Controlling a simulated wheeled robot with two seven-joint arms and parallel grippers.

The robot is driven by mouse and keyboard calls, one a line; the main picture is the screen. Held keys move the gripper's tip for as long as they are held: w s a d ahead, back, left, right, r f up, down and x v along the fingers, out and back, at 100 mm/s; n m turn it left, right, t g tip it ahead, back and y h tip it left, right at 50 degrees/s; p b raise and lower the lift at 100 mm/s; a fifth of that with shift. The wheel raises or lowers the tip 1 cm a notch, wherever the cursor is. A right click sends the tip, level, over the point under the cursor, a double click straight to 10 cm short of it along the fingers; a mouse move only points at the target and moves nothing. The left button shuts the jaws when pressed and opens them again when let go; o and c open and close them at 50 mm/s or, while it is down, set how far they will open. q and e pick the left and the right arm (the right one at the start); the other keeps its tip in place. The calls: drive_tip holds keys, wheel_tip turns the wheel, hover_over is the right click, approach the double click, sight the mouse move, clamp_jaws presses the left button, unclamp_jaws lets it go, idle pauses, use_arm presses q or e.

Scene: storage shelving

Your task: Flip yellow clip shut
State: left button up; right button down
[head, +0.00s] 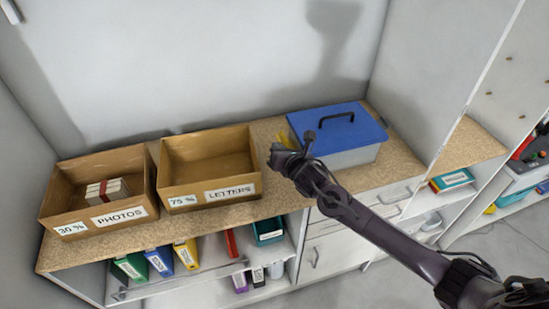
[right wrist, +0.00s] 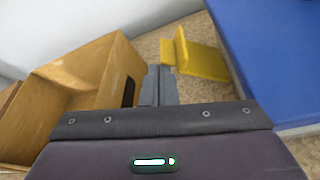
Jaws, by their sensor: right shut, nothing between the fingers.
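The yellow clip (right wrist: 200,58) sticks out from the left side of the box with the blue lid (right wrist: 290,60), over the wooden counter in the right wrist view. It stands out from the lid's edge and looks open. In the head view only a bit of the clip (head: 285,138) shows behind my right gripper (head: 276,156). The blue lid (head: 330,115) lies flat on the grey box (head: 350,157). My right gripper is shut and empty, its fingertips (right wrist: 159,85) just left of the clip and seemingly apart from it. My left gripper is not in view.
An open cardboard box labelled LETTERS (head: 180,180) stands close left of my right gripper. A PHOTOS box (head: 75,215) with a bundle inside is further left. The wall rises behind. Binders (head: 160,262) stand on the shelf below.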

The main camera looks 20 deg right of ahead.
drive_tip(key=shift+r, duration=0.15)
drive_tip(key=shift+r+p, duration=0.65)
drive_tip(key=shift+r, duration=0.05)
drive_tip(key=shift+d, duration=0.1)
